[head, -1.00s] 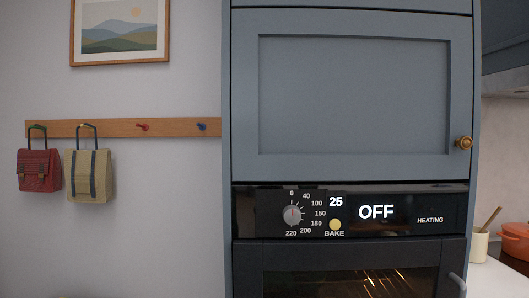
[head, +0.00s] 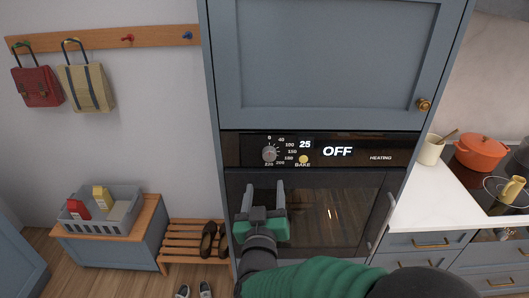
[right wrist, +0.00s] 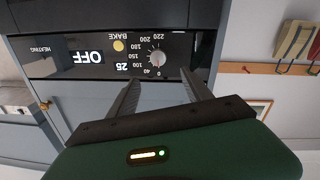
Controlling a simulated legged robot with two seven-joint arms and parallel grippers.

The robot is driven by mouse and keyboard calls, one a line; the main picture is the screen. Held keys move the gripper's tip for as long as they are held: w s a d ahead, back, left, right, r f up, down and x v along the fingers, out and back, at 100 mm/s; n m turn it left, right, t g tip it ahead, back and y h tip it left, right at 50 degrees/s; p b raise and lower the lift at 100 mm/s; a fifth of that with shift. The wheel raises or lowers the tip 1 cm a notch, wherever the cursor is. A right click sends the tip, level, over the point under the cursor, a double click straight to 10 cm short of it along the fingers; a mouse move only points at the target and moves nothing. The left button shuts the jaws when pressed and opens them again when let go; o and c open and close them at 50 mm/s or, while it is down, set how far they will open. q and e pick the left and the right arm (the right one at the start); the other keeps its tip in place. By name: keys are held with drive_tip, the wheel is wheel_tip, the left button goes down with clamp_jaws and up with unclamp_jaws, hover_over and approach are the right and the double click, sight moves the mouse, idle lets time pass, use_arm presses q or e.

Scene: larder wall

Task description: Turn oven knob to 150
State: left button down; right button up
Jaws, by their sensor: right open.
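The oven knob (head: 269,154) is a round grey dial on the black control panel, ringed by numbers from 0 to 220. In the right wrist view the knob (right wrist: 157,58) has its red mark toward the 0. The display (head: 337,151) reads OFF, with 25 beside it. A round yellow BAKE button (head: 303,159) is right of the knob. My right gripper (head: 264,187) is open and empty, in front of the oven door just below the knob, apart from it. In the right wrist view the knob shows between its fingers (right wrist: 160,90). My left gripper is out of view.
The oven door (head: 325,212) has a handle at its right edge. A blue cupboard (head: 320,65) is above. A white counter (head: 430,205) with an orange pot (head: 481,153) is at right. A bench with a grey crate (head: 100,230) and a shoe rack (head: 190,238) are at left.

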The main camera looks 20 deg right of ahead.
sight(269, 157)
drive_tip(key=x, duration=0.4)
drive_tip(key=p+x, duration=0.1)
drive_tip(key=x, duration=0.3)
drive_tip(key=p+x, duration=0.1)
drive_tip(key=x, duration=0.3)
drive_tip(key=shift+d, duration=0.3)
drive_tip(key=shift+w+d, duration=0.2)
drive_tip(key=shift+w, duration=0.3)
drive_tip(key=shift+a, duration=0.15)
drive_tip(key=shift+s+a, duration=0.1)
drive_tip(key=c, duration=0.4)
clamp_jaws()
